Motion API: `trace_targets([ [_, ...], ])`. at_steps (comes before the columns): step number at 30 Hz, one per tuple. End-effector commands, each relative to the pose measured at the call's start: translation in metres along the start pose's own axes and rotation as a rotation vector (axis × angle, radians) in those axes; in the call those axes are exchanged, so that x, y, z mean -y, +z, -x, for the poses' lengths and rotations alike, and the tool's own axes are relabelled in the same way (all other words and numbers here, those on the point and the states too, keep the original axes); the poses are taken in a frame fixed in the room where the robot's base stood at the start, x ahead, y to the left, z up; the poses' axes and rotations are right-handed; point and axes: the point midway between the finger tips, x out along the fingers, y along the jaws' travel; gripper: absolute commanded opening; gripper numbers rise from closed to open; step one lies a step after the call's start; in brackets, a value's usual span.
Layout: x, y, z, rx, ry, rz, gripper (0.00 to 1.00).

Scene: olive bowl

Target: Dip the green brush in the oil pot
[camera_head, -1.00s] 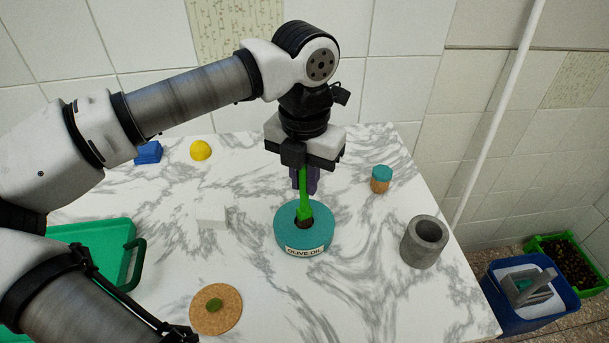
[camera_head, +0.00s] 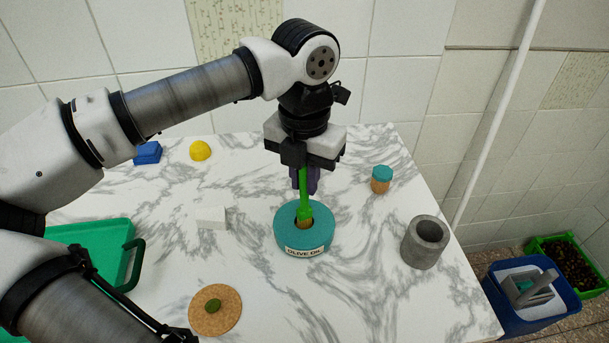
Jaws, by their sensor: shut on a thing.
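The green brush (camera_head: 304,197) hangs upright from my gripper (camera_head: 305,178), which is shut on its upper part. A tan portion shows at the brush's lower end, at the opening of the oil pot. The oil pot (camera_head: 287,239) is a round teal ring-shaped container with an "OLIVE OIL" label, standing on the marble table. My gripper is directly above the pot's centre. The inside of the pot is mostly hidden, so I cannot tell how deep the brush tip reaches.
On the marble table (camera_head: 360,275) stand a grey stone cup (camera_head: 424,243), a teal-topped cork jar (camera_head: 381,180), a cork disc (camera_head: 228,318) with a green piece, a white block (camera_head: 211,217), a yellow dome (camera_head: 200,150), a blue block (camera_head: 148,153) and a green tray (camera_head: 103,240). Blue bin (camera_head: 528,318) is at right.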

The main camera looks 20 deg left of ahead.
Motion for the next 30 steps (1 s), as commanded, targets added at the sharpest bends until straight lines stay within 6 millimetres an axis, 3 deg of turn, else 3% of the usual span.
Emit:
trace_targets([
  [14,0.000,-0.001,0.000,-0.004,-0.001,0.000,0.00],
  [30,0.000,0.000,0.043,-0.002,0.000,0.000,0.00],
])
